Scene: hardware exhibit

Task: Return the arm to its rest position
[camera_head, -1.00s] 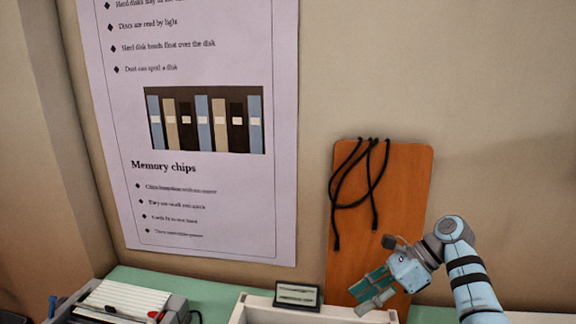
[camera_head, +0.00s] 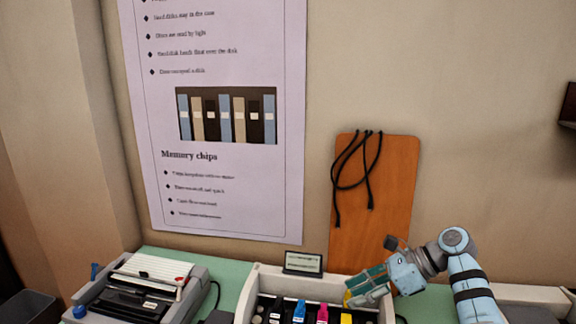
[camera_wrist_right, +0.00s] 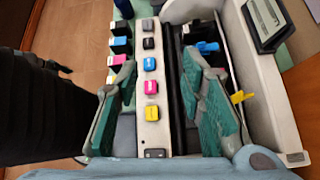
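My right arm comes in from the lower right in the head view. Its gripper (camera_head: 366,286) points left over the right part of the open white printer-like housing (camera_head: 250,290). In the right wrist view the two green-padded fingers of this gripper (camera_wrist_right: 158,108) stand wide apart with nothing held between them. Below them are the housing's pale strip with black, blue, magenta and yellow caps and a dark slot. My left arm and gripper are in neither view.
A grey typewriter-like machine (camera_head: 130,290) stands at the left on the green table. A small sign (camera_head: 303,263) stands behind the housing. An orange board (camera_head: 385,200) with black cords leans on the wall beside a poster (camera_head: 225,60). A grey bin (camera_head: 28,308) is at the lower left.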

